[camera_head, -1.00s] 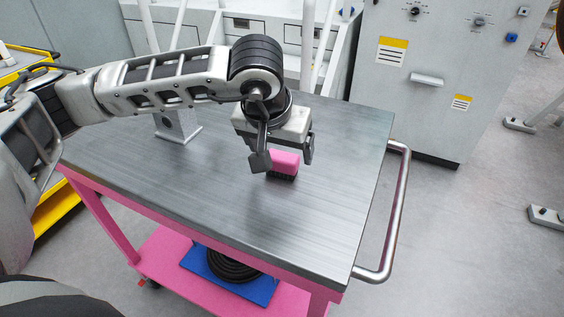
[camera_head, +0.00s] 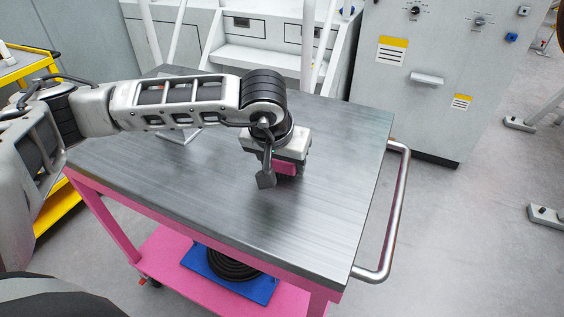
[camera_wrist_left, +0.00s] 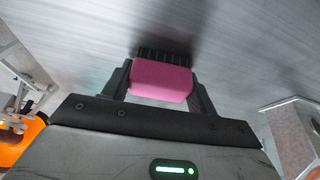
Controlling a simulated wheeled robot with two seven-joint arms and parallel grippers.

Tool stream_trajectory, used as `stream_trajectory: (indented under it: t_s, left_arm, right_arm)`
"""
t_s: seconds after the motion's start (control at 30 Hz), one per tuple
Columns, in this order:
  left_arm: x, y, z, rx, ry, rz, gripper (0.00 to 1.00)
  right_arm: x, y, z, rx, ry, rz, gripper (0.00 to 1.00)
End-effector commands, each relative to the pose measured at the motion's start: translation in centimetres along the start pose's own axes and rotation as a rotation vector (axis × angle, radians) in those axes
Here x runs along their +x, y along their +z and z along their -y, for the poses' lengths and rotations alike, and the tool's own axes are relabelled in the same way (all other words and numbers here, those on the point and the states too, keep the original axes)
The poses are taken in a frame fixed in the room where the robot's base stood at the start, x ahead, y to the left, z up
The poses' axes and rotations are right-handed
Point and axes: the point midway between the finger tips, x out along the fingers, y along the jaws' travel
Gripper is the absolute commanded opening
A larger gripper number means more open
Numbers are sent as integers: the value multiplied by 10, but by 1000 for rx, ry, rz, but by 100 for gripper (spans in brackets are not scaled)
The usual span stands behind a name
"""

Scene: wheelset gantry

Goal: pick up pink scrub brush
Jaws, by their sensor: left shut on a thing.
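The pink scrub brush (camera_head: 286,168) has a pink block body and dark bristles. It is on the grey top of the cart (camera_head: 330,200), partly hidden by my left gripper (camera_head: 284,177). In the left wrist view the brush (camera_wrist_left: 160,82) sits between the two fingers of the left gripper (camera_wrist_left: 160,88), which is shut on its sides. Its black bristles point away from the gripper towards the metal surface. I cannot tell whether the bristles still touch the top. My right gripper is not in view.
The cart has a steel handle (camera_head: 397,215) on its right side and a pink lower shelf with a blue item (camera_head: 232,273) on it. A grey cabinet (camera_head: 430,90) stands behind at the right. The right and front parts of the cart top are clear.

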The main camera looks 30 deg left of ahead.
Motion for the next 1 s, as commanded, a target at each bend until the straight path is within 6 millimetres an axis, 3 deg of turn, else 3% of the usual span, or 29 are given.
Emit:
stream_trajectory:
  t_s: [0.27,0.43,0.7,1.0]
  left_arm:
    - [-10,-5,-1,-1,2,-4,35]
    - [-34,-12,2,0,2,-5,35]
    - [-104,2,36,-1,-1,-9,35]
    - [-146,39,78,-2,-3,-3,35]
  right_arm:
    - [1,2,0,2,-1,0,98]
    - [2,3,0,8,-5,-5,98]
    - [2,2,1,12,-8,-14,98]
    - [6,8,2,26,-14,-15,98]
